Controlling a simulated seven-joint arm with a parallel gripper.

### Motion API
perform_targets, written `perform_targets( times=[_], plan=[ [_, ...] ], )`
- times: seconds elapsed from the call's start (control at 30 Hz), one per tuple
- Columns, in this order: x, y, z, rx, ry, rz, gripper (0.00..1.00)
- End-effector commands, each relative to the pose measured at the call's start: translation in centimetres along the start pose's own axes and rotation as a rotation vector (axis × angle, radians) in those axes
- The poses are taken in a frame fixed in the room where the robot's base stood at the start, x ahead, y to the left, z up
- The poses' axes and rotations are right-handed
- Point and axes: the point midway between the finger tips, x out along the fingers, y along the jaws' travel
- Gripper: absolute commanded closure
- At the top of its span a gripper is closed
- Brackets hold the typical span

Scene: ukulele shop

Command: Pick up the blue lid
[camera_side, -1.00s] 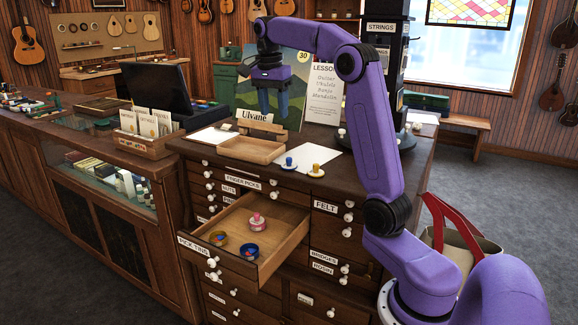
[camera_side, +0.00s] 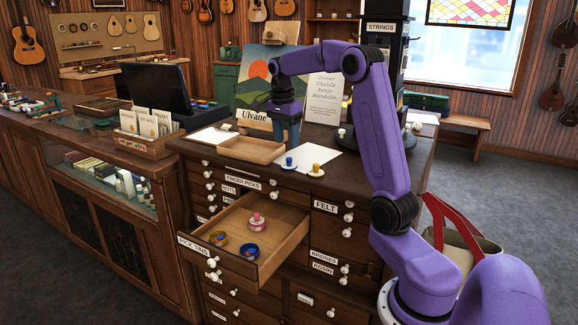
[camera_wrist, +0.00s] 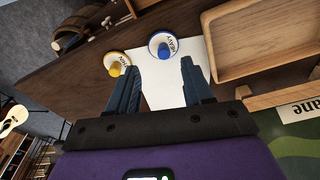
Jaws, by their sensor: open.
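The blue lid (camera_side: 289,163) is a pale round disc with blue trim and an upright blue knob, lying on the cabinet top by a white sheet. It also shows in the wrist view (camera_wrist: 163,46), beyond my fingertips. A similar lid with a yellow knob (camera_side: 316,170) lies just to its right; in the wrist view this yellow lid (camera_wrist: 117,64) is to the left. My gripper (camera_side: 287,139) is open and empty above and slightly behind the blue lid, pointing down. Its two fingers also show in the wrist view (camera_wrist: 160,72), apart from both lids.
A wooden tray (camera_side: 252,150) lies left of the lids, with the "Ulvane" sign (camera_side: 260,128) behind it. A lesson card (camera_side: 322,98) stands behind. The open drawer (camera_side: 284,243) below holds a pink-lidded tin (camera_side: 257,221) and two open tins. A display rack (camera_side: 380,75) stands behind the arm.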

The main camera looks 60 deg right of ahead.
Motion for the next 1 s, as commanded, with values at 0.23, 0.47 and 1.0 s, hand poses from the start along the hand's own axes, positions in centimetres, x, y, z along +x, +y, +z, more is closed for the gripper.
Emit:
perform_targets(
  times=[0.23,0.47,1.0],
  plan=[
    [1.7,0.0,-0.1,0.0,0.0,0.0,0.49],
    [4.6,-0.4,-0.7,0.001,-0.001,0.004,0.49],
    [6.7,-0.5,-0.7,0.0,0.0,-0.001,0.72]
  ],
)
